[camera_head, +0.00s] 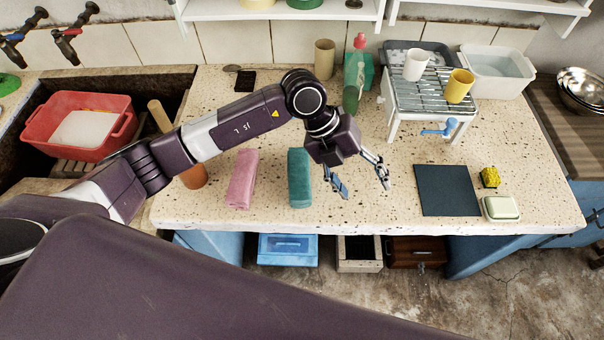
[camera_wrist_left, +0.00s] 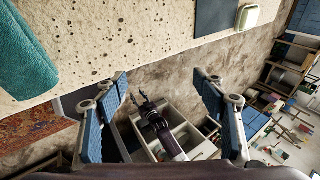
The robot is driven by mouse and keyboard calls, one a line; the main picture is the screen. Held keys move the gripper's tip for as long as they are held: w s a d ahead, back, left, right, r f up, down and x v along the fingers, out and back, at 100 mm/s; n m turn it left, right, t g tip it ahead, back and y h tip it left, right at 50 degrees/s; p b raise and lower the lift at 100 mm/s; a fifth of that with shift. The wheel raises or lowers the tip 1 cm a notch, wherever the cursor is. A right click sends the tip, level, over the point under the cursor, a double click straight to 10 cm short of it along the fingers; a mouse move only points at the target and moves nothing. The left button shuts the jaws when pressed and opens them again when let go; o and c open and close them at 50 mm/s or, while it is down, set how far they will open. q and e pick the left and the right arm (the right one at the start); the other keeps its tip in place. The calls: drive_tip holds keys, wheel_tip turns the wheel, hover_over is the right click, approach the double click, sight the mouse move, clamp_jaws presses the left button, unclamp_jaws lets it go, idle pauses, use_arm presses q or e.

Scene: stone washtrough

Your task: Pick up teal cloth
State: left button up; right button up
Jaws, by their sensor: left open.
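The teal cloth (camera_head: 299,178) lies folded in a long narrow shape on the speckled stone counter, near its front edge. It also shows at the upper left of the left wrist view (camera_wrist_left: 26,62). My left gripper (camera_head: 361,184) is open and empty, to the right of the teal cloth and apart from it. In the left wrist view its blue-padded fingers (camera_wrist_left: 162,88) are spread wide past the counter edge, with nothing between them up close. A purple arm end (camera_wrist_left: 150,112), likely my right gripper, shows small below; its jaw state is unclear.
A pink cloth (camera_head: 242,178) lies left of the teal one, beside a terracotta pot (camera_head: 194,176). A dark mat (camera_head: 447,191), yellow sponge (camera_head: 490,177) and soap dish (camera_head: 501,208) lie right. A dish rack (camera_head: 432,92) and green bottle (camera_head: 355,72) stand behind.

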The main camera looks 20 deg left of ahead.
sight(299, 171)
use_arm(q)
drive_tip(key=w+a+y, duration=0.1)
drive_tip(key=a+y, duration=0.1)
drive_tip(key=a, duration=0.3)
drive_tip(key=w+a+f+n+y, duration=0.1)
drive_tip(key=w+a+y, duration=0.1)
drive_tip(key=a, duration=0.3)
drive_tip(key=w+a+y, duration=0.1)
drive_tip(key=a+y, duration=0.1)
drive_tip(key=a, duration=0.3)
drive_tip(key=shift+w+f+n, duration=0.2)
drive_tip(key=shift+f+n, duration=0.15)
drive_tip(key=shift+n, duration=0.05)
drive_tip(key=shift+a+f+y, duration=0.2)
drive_tip(key=shift+a+y, duration=0.1)
drive_tip(key=shift+f+p, duration=0.45)
drive_tip(key=shift+f, duration=0.45)
drive_tip(key=f, duration=0.1)
drive_tip(key=f+p, duration=0.1)
drive_tip(key=f, duration=0.1)
drive_tip(key=f+p, duration=0.1)
drive_tip(key=shift+s+a+f, duration=0.15)
drive_tip(key=shift+s+f, duration=0.1)
drive_tip(key=shift+f, duration=0.5)
drive_tip(key=shift+w, duration=0.1)
drive_tip(key=c, duration=1.3)
drive_tip(key=shift+c, duration=0.4)
drive_tip(key=shift+r, duration=0.2)
